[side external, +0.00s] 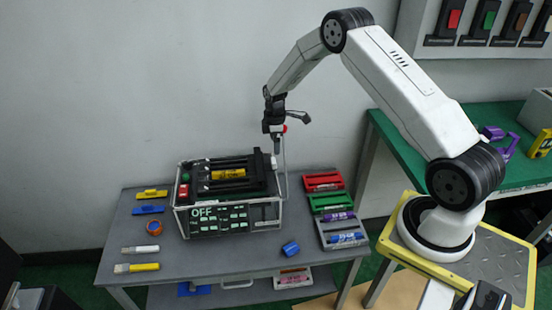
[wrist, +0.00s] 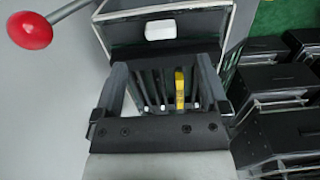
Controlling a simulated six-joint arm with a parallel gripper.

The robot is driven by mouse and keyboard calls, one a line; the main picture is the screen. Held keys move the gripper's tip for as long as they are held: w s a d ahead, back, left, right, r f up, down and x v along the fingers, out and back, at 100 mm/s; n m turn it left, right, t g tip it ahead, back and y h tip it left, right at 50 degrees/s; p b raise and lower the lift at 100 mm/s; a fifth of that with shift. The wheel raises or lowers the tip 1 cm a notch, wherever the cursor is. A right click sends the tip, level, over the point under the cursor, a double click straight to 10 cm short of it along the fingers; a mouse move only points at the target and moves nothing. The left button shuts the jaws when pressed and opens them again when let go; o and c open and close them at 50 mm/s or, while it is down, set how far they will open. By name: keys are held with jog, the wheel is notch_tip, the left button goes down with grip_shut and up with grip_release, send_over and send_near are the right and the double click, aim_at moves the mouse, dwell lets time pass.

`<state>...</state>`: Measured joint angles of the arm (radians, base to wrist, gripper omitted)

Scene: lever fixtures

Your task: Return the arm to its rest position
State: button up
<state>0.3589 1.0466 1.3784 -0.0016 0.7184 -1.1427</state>
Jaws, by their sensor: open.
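My gripper (side external: 277,146) hangs at the end of my raised arm, above the right end of the lever fixture (side external: 228,218) in the side external view. In the wrist view my gripper (wrist: 163,82) shows two spread dark fingers with nothing held between them. The fixture is a clear-sided box with a dark top and a front panel reading OFF. A thin lever rod (side external: 285,170) rises at its right end. Its red ball knob (wrist: 30,30) shows at the upper left of the wrist view, outside the fingers. In the side external view the knob is close beside my gripper; contact cannot be told.
A green bench (side external: 400,150) stands right. Open air surrounds my raised arm.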

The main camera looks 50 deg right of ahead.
jog(key=shift+s+a+r, duration=0.1)
jog(key=shift+a+r, duration=0.25)
jog(key=shift+r, duration=0.1)
jog(key=s+a+r+m+t, duration=0.2)
jog(key=s+a+r+m, duration=0.4)
jog(key=s+a+r, duration=0.8)
jog(key=s+a+m, duration=0.3)
jog(key=s+a, duration=0.1)
jog(key=s, duration=0.3)
jog(key=shift+s+r+t, duration=0.3)
jog(key=shift+s+r, duration=0.05)
jog(key=shift+s, duration=0.05)
